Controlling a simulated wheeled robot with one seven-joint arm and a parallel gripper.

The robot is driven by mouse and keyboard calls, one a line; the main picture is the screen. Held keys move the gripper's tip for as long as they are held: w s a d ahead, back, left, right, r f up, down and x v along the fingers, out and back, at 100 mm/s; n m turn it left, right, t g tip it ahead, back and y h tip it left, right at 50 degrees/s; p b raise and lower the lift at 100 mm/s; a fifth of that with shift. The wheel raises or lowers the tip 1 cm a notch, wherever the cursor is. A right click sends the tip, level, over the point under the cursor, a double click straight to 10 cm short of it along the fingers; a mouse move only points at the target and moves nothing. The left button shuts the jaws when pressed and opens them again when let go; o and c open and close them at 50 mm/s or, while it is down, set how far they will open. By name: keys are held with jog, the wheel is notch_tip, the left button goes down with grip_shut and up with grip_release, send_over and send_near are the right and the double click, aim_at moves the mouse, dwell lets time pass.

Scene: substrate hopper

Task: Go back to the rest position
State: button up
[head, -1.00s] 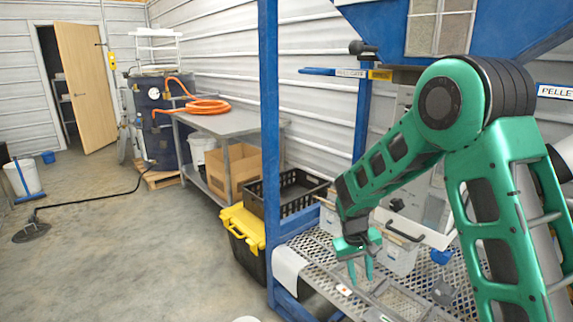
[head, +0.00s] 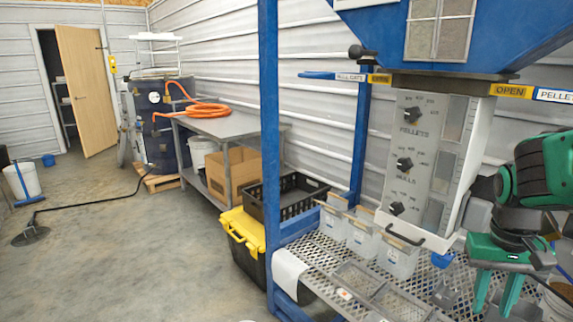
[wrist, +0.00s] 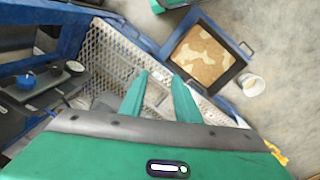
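My gripper (head: 496,293) is at the lower right of the head view, pointing down beside the mesh shelf (head: 322,252) of the blue hopper frame. Its two green fingers are apart. In the wrist view my gripper (wrist: 160,78) is also open, with nothing held between the fingers. The arm is folded in at the right edge of the head view. The fingers appear above the mesh; I cannot tell their exact height.
A control panel (head: 412,150) with several knobs hangs under the blue hopper (head: 500,40). Clear bins (head: 398,262) and a divided tray (head: 368,285) stand on the mesh. The wrist view shows a blue-framed box (wrist: 178,62) of tan material on the floor. Open floor lies left.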

jog(key=s+m+y, duration=0.1)
jog(key=s+m, duration=0.1)
jog(key=s, duration=1)
jog(key=shift+s+r, duration=0.25)
jog(key=shift+r, duration=0.2)
jog(key=shift+d, duration=0.1)
